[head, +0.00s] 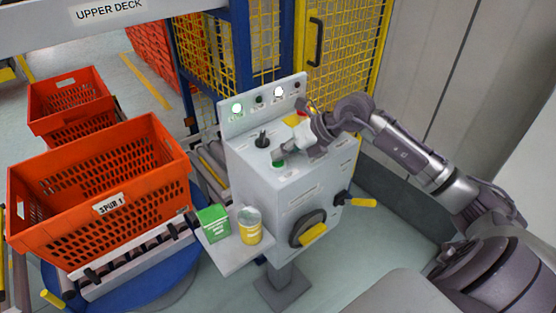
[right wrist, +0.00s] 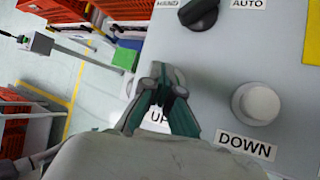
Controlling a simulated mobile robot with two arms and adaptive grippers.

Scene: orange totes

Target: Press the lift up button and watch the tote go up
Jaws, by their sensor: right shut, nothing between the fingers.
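The grey control console (head: 255,160) stands in the middle of the head view, with a green button (head: 279,165) on its sloped top. My right gripper (head: 279,156) is shut and empty, its tips right at the green button. In the right wrist view the closed fingers (right wrist: 163,88) cover the spot above the UP label (right wrist: 158,118); whether they touch the button cannot be told. The white button (right wrist: 257,102) with the DOWN label (right wrist: 246,146) is beside them. The orange tote (head: 158,160) marked SPUR 1 sits on rollers at the left. My left gripper is not in view.
A side shelf (head: 231,258) holds a green box (head: 213,223) and a yellow can (head: 250,227). A black selector knob (right wrist: 198,14) is near the fingers. Green (head: 237,108) and white (head: 278,92) lamps are lit. Yellow mesh fencing (head: 343,55) stands behind.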

